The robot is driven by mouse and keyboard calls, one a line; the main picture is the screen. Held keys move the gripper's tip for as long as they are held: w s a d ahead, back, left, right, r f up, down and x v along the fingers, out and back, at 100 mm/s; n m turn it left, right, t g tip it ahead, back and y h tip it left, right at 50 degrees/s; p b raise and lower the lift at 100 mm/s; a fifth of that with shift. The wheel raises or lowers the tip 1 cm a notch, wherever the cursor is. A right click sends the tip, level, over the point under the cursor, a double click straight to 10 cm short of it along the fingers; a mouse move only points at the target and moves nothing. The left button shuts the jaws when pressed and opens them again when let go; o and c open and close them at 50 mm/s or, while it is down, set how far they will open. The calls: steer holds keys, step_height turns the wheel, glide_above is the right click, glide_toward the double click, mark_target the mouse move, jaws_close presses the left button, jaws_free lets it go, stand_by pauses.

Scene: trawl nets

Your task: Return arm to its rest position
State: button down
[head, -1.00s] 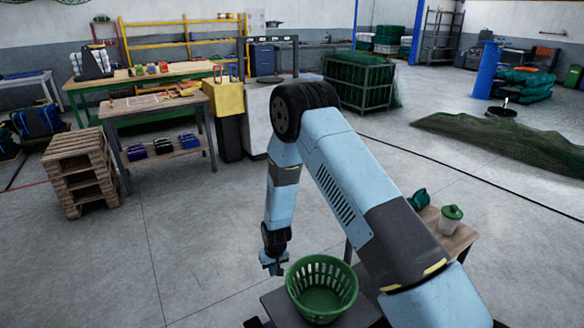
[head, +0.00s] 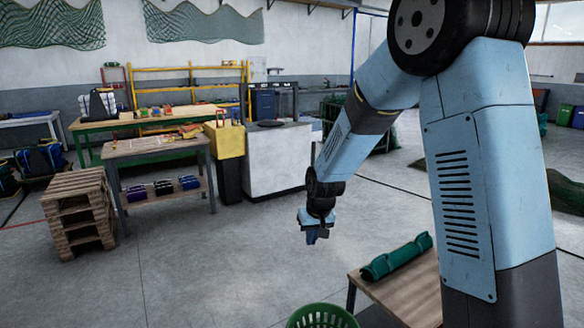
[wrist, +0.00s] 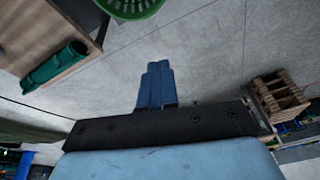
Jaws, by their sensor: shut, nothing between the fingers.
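My arm rises on the right of the head view and bends down at its elbow. My gripper (head: 312,238) hangs in the air over the grey floor, above and beyond the green basket (head: 322,317). It is shut, with nothing held. In the wrist view the blue fingers (wrist: 156,84) lie together over bare floor. The basket's rim also shows at the top of the wrist view (wrist: 130,8).
A low wooden table (head: 412,283) with a rolled green bundle (head: 396,257) stands right of the basket. A workbench (head: 155,155), stacked pallets (head: 78,212) and a white cabinet (head: 277,160) stand farther back. The floor between is clear.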

steer(key=s+d+r+m+t, duration=0.1)
steer(key=s+d+r, duration=0.5)
steer(key=r, duration=0.3)
steer(key=s+d+r, duration=0.5)
steer(key=s+r, duration=0.2)
steer(key=r, duration=0.1)
steer(key=s+d+r+m, duration=0.1)
steer(key=s+d+r, duration=0.2)
steer(key=s, duration=0.5)
steer(key=s+d+r+m+t+h, duration=0.1)
steer(key=s+d+r, duration=0.1)
steer(key=s, duration=0.6)
steer(key=shift+s+d+r+t, duration=0.3)
steer(key=shift+s+d+r, duration=0.1)
steer(key=shift+d, duration=0.5)
